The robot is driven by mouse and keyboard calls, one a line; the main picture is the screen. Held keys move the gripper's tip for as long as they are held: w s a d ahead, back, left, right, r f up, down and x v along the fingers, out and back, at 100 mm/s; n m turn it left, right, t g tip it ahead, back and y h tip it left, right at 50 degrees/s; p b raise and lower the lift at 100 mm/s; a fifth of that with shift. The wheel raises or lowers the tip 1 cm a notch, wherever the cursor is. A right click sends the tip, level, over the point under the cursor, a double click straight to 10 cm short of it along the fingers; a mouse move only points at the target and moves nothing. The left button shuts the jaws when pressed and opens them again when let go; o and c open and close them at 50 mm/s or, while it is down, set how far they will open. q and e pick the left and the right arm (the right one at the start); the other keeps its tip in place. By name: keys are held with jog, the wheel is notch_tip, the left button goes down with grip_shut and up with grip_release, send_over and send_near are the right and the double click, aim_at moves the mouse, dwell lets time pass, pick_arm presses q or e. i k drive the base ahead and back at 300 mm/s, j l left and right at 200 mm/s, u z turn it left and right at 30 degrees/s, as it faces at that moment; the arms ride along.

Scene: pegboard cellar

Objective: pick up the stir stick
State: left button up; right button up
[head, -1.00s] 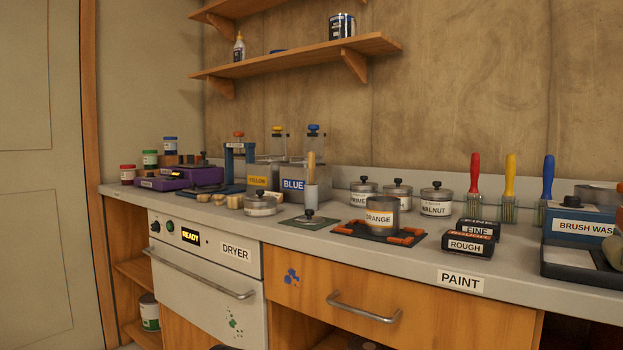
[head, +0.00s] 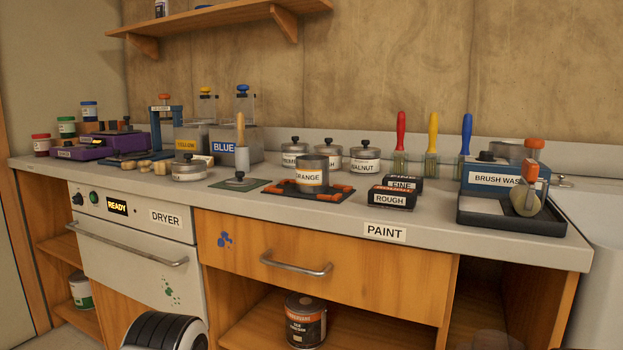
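An upright stick with a pale wooden top (head: 240,128), which looks like the stir stick, stands in a grey sleeve (head: 242,160) on the counter, behind a small green mat (head: 222,185) with a dark-knobbed piece on it. Its lower part is hidden in the sleeve. Neither of my grippers can be made out in the head view. A black ribbed and white part at the bottom left edge looks like part of my own arm.
An open can labelled ORANGE (head: 312,175) sits on a dark tray right of the stick. A brush wash station (head: 492,180) is at the right. The counter's front strip (head: 300,211) is clear.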

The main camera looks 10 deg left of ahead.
aim_at(240, 117)
jog(key=j+z, duration=0.4)
jog(key=j, duration=0.65)
jog(key=k+j+z, duration=0.1)
jog(key=j+z, duration=0.3)
jog(key=j, duration=0.65)
